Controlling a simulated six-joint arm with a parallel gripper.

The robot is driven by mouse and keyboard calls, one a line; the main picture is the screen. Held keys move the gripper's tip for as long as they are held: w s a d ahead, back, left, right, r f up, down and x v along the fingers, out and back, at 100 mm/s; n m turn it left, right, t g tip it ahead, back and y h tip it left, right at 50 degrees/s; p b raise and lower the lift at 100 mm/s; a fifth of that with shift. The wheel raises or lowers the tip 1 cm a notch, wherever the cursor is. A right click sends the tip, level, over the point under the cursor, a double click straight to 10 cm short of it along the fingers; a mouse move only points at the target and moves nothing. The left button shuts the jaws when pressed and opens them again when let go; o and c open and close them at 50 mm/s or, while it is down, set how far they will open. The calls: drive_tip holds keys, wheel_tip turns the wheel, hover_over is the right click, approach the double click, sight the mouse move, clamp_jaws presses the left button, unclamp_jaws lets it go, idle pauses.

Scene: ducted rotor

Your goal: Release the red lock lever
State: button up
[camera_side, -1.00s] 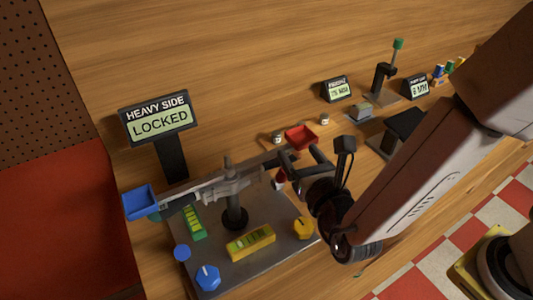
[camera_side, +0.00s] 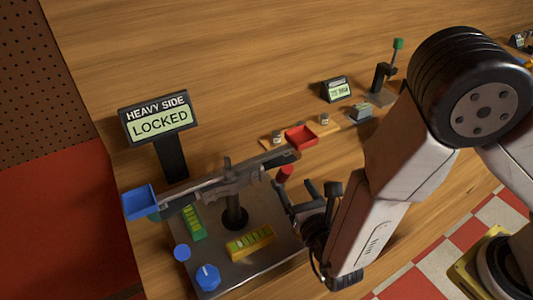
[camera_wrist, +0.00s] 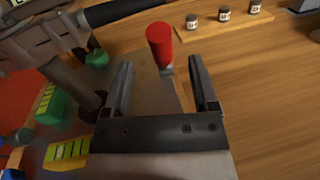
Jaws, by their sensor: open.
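The red lock lever (camera_side: 285,173) stands at the back right of the grey balance base (camera_side: 275,255), under the beam's right arm. In the wrist view the red lever (camera_wrist: 160,42) is upright, just beyond and roughly between the two fingertips. My gripper (camera_side: 306,190) is open and empty, low to the right of the base; its spread fingers also show in the wrist view (camera_wrist: 161,75). I see no clear contact with the lever. A sign (camera_side: 158,120) reads "HEAVY SIDE LOCKED".
The balance beam (camera_side: 230,180) spans above the base, with a blue pan (camera_side: 140,202) and a red pan (camera_side: 301,137). Green (camera_side: 193,222) and yellow (camera_side: 250,241) blocks and blue knobs (camera_side: 208,277) sit on the base. Small jars (camera_wrist: 224,14) stand behind the lever.

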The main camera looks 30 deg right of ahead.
sight(283, 166)
drive_tip(key=shift+w, duration=0.1)
drive_tip(key=shift+w+d, duration=0.25)
drive_tip(key=shift+w, duration=1)
drive_tip(key=shift+w+d, duration=0.2)
drive_tip(key=shift+w, duration=1)
drive_tip(key=shift+w+d, duration=0.25)
drive_tip(key=shift+w, duration=1)
clamp_jaws()
